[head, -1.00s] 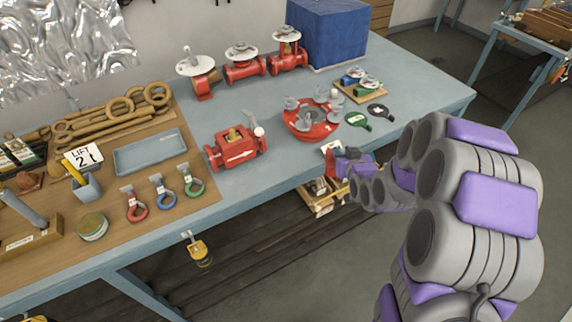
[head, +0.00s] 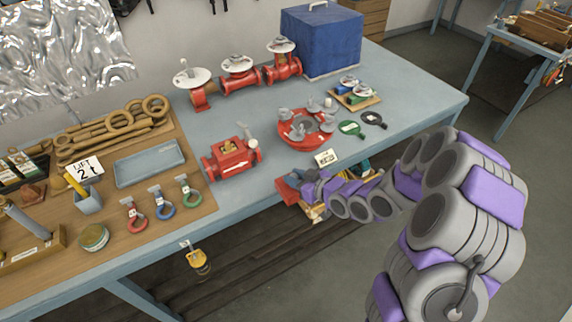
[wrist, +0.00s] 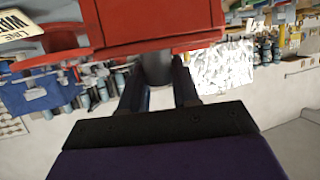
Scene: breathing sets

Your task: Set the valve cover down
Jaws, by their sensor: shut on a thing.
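My gripper (head: 300,188) is beside the front edge of the bench, low and right of the red valve body (head: 232,158). It is shut on the valve cover (head: 287,191), a red piece of which only part shows in the head view. In the wrist view the red cover (wrist: 150,22) fills the top of the picture. A grey round stem (wrist: 156,68) under it sits between the fingers of my gripper (wrist: 160,88). The valve body stands on the bench with its top open and brassy parts showing inside. Whether the cover touches the bench edge I cannot tell.
The blue bench (head: 255,194) has bare room around the valve body. A red flange (head: 303,130) with grey wing pieces, a small card (head: 326,158) and two gaskets (head: 362,124) lie to the right. A blue tray (head: 150,164) and shackles (head: 160,202) lie left.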

